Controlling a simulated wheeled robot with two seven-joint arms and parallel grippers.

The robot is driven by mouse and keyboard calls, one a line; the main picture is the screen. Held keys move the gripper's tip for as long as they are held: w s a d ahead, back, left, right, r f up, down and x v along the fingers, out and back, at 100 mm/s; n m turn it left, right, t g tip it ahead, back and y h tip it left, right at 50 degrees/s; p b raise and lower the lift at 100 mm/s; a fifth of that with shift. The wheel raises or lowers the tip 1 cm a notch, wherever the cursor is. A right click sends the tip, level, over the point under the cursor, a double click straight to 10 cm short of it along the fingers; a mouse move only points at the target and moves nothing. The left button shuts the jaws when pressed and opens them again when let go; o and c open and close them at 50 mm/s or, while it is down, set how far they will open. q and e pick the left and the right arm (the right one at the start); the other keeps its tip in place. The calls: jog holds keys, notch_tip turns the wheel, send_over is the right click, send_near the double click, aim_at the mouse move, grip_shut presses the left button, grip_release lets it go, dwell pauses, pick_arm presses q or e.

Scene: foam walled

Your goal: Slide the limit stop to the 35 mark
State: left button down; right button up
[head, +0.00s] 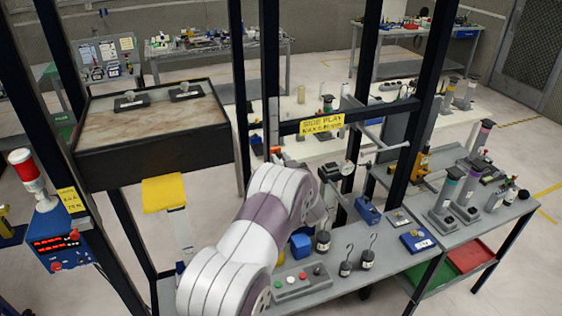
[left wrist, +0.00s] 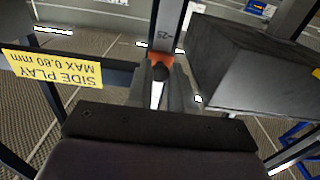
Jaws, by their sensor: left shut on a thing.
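The limit stop, a small orange-red block, shows in the left wrist view (left wrist: 161,59) on a dark upright post. In the head view it is an orange bit (head: 275,150) just above my arm. A grey scale strip (left wrist: 166,20) runs along the post; a small mark beside the stop looks like 25, but is hard to read. The strip also shows in the head view (head: 273,110). My left gripper (left wrist: 163,82) is shut on the limit stop, its fingers on either side of a dark knob. In the head view my forearm hides most of this gripper. My right gripper is out of view.
A yellow SIDE PLAY label (head: 322,124) hangs on the crossbar right of the post. A dark box with a stone-like top (head: 155,135) stands left. Hooked weights (head: 368,253) and a button box (head: 303,282) sit on the bench below.

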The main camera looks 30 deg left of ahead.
pick_arm(q)
notch_tip(320, 180, up, 5)
jog(key=shift+r+p, duration=0.1)
jog(key=shift+p, duration=0.2)
jog(key=c, duration=1)
grip_release()
jog(key=shift+d, duration=0.1)
jog(key=shift+s+d, duration=0.1)
jog(key=shift+s, duration=0.05)
jog(key=b+v, duration=0.5)
jog(key=v, duration=0.7)
jog(key=shift+s+d+b, duration=0.15)
jog(key=shift+d+b, duration=0.15)
jog(key=shift+b, duration=0.05)
